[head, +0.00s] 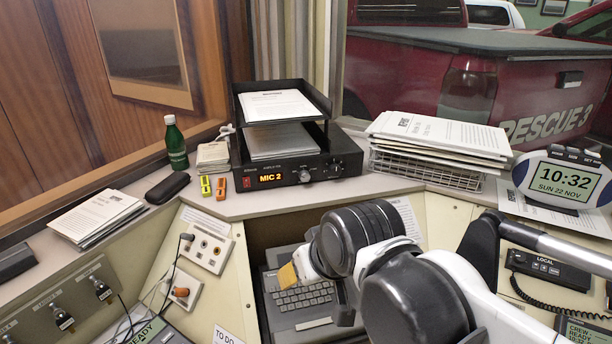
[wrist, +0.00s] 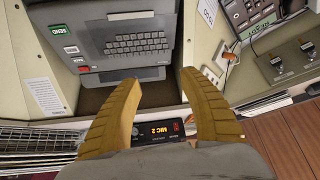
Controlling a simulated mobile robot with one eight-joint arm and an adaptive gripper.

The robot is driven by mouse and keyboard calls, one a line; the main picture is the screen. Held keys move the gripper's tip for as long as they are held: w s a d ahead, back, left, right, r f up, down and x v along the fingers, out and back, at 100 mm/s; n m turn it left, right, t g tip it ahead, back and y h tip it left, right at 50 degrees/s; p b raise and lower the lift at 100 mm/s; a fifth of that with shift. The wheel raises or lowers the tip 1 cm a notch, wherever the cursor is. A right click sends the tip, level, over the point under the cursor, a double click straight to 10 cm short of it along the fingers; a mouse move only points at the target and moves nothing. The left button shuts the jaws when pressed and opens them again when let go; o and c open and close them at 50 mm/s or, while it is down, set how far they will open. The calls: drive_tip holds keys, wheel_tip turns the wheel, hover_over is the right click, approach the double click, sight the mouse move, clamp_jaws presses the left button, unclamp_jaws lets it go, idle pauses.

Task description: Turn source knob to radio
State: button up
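A black audio unit (head: 292,172) sits on the console desk against the window. A round knob (head: 305,176) is just right of the display; a smaller control (head: 336,165) is farther right. The tiny labels cannot be read, so which is the source knob is not certain. The display also shows upside down in the wrist view (wrist: 159,131), low between my fingers. My gripper (wrist: 160,82) is open and empty, its yellow fingers apart. In the head view one yellow fingertip (head: 288,273) shows over the keyboard, below and in front of the unit, not touching it.
Papers in a black tray (head: 285,88) stand on the unit. A wire basket of papers (head: 430,170) is to the right, with a clock (head: 562,180) beyond. A keyboard terminal (head: 300,298) is below.

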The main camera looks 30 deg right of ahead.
drive_tip(key=w+d+r+p, duration=0.2)
drive_tip(key=w+r, duration=0.3)
drive_tip(key=w, duration=0.1)
wheel_tip(320, 180, up, 2)
drive_tip(key=m+g+y+p, duration=0.2)
drive_tip(key=m+p, duration=0.1)
drive_tip(key=p, duration=0.4)
hover_over(306, 177)
drive_tip(key=s+d, duration=0.2)
drive_tip(key=s, duration=0.3)
drive_tip(key=shift+t, duration=0.3)
drive_tip(key=b+x, duration=0.1)
drive_tip(key=x, duration=0.2)
drive_tip(key=b+x, duration=0.1)
drive_tip(key=x, duration=0.2)
drive_tip(key=b+x, duration=0.1)
drive_tip(key=x, duration=0.3)
drive_tip(key=shift+w+a+r, duration=0.15)
drive_tip(key=shift+w+r, duration=0.05)
drive_tip(key=shift+w, duration=0.05)
clamp_jaws()
